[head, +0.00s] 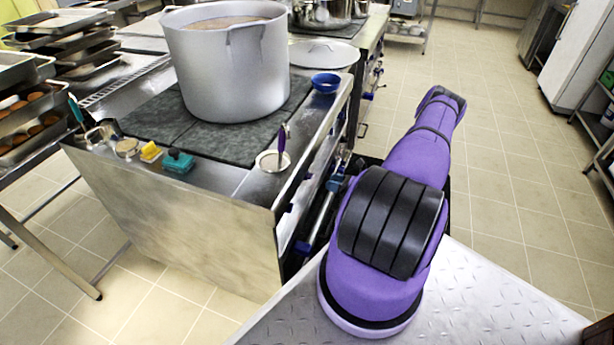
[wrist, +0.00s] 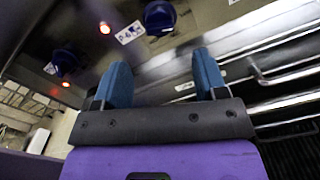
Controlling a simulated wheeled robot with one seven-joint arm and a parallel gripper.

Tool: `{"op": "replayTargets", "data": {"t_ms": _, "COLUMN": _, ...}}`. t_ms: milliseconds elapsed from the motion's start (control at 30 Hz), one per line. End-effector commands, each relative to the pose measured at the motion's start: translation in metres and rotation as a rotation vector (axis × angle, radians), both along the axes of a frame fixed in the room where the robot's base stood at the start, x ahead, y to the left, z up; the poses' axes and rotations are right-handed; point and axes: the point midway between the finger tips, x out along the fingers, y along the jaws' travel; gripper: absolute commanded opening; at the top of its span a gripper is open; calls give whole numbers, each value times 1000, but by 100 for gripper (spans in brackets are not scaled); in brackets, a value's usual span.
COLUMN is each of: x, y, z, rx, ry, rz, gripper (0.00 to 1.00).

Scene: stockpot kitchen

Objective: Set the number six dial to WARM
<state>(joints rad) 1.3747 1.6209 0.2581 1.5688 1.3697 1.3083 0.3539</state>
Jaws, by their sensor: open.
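In the wrist view, a dark blue dial (wrist: 160,17) sits on the steel stove front at the top. Beside it is a small white label (wrist: 130,32) that seems to read P-6. A lit orange lamp (wrist: 104,28) is left of the label. A second dark blue dial (wrist: 65,60) is farther left, with another lit lamp (wrist: 66,84) below it. My gripper (wrist: 160,75) is open and empty; its two blue fingers lie below the first dial, apart from it in the picture. The dial's pointer setting cannot be read. In the head view my arm hides the gripper or leaves it unclear.
A large stockpot (head: 230,70) stands on the stove (head: 205,215). Rail-like metal bars (wrist: 285,60) run at the right in the wrist view. Tiled floor (head: 520,170) is clear at the right.

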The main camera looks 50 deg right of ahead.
Motion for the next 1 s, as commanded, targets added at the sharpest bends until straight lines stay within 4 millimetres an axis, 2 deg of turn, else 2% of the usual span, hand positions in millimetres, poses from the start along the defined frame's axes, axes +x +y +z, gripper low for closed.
{"op": "replayTargets", "data": {"t_ms": 300, "x": 53, "y": 23, "z": 0, "rx": 0, "ry": -1, "rz": 5, "gripper": 66}}
{"op": "replayTargets", "data": {"t_ms": 500, "x": 76, "y": 32, "z": 0, "rx": -1, "ry": 0, "rz": 4, "gripper": 66}}
{"op": "replayTargets", "data": {"t_ms": 700, "x": 85, "y": 36, "z": 0, "rx": 0, "ry": 1, "rz": 4, "gripper": 66}}
{"op": "replayTargets", "data": {"t_ms": 967, "x": 85, "y": 36, "z": 0, "rx": 0, "ry": 1, "rz": 4, "gripper": 66}}
{"op": "replayTargets", "data": {"t_ms": 1000, "x": 85, "y": 36, "z": 0, "rx": 0, "ry": 1, "rz": 4, "gripper": 57}}
